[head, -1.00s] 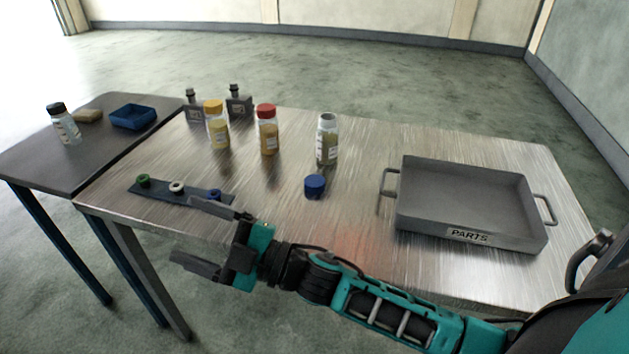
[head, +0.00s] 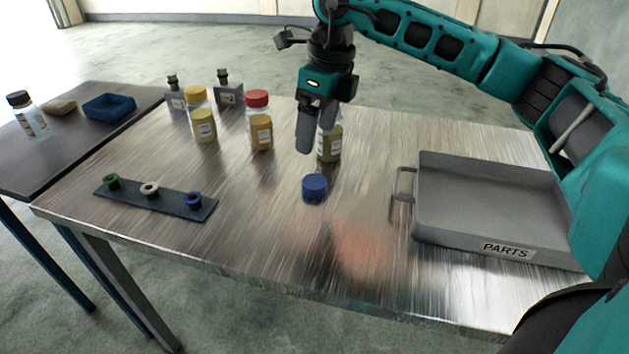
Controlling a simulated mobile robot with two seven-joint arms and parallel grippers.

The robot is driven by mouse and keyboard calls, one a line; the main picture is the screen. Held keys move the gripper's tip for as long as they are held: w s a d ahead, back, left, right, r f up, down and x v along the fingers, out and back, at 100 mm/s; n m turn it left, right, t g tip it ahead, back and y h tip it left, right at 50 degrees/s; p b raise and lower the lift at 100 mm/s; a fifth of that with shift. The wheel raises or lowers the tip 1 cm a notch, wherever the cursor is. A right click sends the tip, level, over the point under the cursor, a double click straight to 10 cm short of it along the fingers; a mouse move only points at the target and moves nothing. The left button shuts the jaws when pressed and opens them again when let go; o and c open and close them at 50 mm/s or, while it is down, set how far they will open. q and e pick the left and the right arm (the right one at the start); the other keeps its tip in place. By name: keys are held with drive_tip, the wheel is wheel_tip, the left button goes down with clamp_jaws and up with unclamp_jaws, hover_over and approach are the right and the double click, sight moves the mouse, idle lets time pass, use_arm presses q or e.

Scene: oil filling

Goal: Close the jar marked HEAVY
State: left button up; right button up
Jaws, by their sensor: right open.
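An open glass jar (head: 331,146) with greenish-brown contents stands on the metal table, partly hidden behind my right gripper. Its label is too small to read, so I cannot confirm HEAVY. A blue lid (head: 314,188) lies on the table in front of it. My right gripper (head: 309,142) points down, open and empty, above the table, behind and above the blue lid and overlapping the jar's left side in the picture. My left gripper is out of view.
A grey PARTS tray (head: 503,250) stands at the right. A dark strip with coloured rings (head: 172,206) lies front left. A side table holds a blue bin (head: 109,107) and a black-capped bottle (head: 30,118). The front middle is clear.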

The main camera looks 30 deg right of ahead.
drive_tip(key=shift+d+r+h, duration=0.4)
drive_tip(key=shift+d, duration=0.45)
drive_tip(key=b, duration=0.1)
hover_over(315, 181)
drive_tip(key=f, duration=0.7)
drive_tip(key=shift+s+d+f, duration=0.1)
drive_tip(key=shift+s+d, duration=0.25)
drive_tip(key=shift+f, duration=0.25)
drive_tip(key=f, duration=0.1)
drive_tip(key=f+b, duration=0.1)
drive_tip(key=f, duration=0.3)
drive_tip(key=shift+w+a, duration=0.3)
